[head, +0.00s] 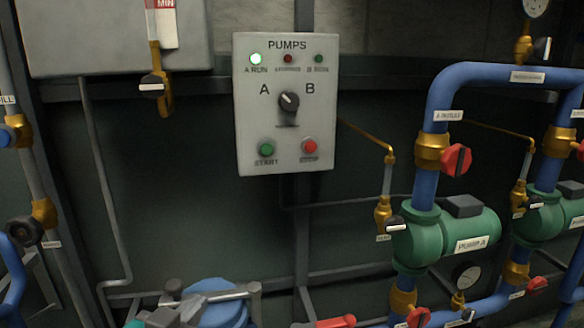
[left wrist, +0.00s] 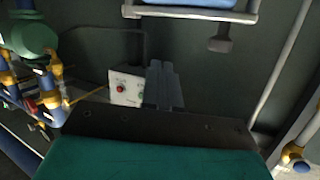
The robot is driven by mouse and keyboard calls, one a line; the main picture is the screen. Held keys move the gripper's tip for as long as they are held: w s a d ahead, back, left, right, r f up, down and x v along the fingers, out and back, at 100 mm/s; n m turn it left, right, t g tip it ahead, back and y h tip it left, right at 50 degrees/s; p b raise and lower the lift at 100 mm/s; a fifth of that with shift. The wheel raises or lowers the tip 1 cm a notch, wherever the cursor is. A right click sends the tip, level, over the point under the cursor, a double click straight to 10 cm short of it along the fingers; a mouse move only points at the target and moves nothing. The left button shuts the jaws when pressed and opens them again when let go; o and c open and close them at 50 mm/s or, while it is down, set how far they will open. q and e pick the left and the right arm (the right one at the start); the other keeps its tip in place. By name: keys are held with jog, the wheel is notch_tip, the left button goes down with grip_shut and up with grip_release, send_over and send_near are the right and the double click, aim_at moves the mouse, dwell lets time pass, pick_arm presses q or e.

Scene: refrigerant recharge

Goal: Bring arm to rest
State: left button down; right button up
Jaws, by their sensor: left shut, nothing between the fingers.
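The fingers overlap the edge of the white pump panel in that picture, with no visible contact. The pump panel (head: 285,135) hangs on the wall, its A RUN lamp lit green and its selector knob (head: 289,102) turned toward A. My right gripper is not in view.
Green pump A (head: 430,240) and blue pipes (head: 440,95) with red-handled valves fill the right side. A grey box (head: 100,40) is at upper left, with brass valves (head: 43,212) below it. A red handle (head: 336,321) is at the bottom. Dark wall lies below the panel.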

pick_arm(q)
jog(key=s+a+f+n+g+y, duration=0.1)
jog(key=s+a+f+g+y, duration=0.15)
jog(key=s+f+g, duration=0.65)
jog(key=s+a+f+g+y, duration=0.1)
jog(key=s+a+f+g, duration=0.2)
jog(key=s+f, duration=0.7)
jog(key=w+d+t+p, duration=0.1)
jog(key=t, duration=0.1)
jog(key=w+d+t+h+p, duration=0.1)
jog(key=w+t+p, duration=0.1)
jog(key=t, duration=0.1)
jog(key=w+d+t+h+p, duration=0.1)
jog(key=w+t+p, duration=0.1)
jog(key=shift+f+t, duration=0.25)
jog(key=shift+t, duration=0.15)
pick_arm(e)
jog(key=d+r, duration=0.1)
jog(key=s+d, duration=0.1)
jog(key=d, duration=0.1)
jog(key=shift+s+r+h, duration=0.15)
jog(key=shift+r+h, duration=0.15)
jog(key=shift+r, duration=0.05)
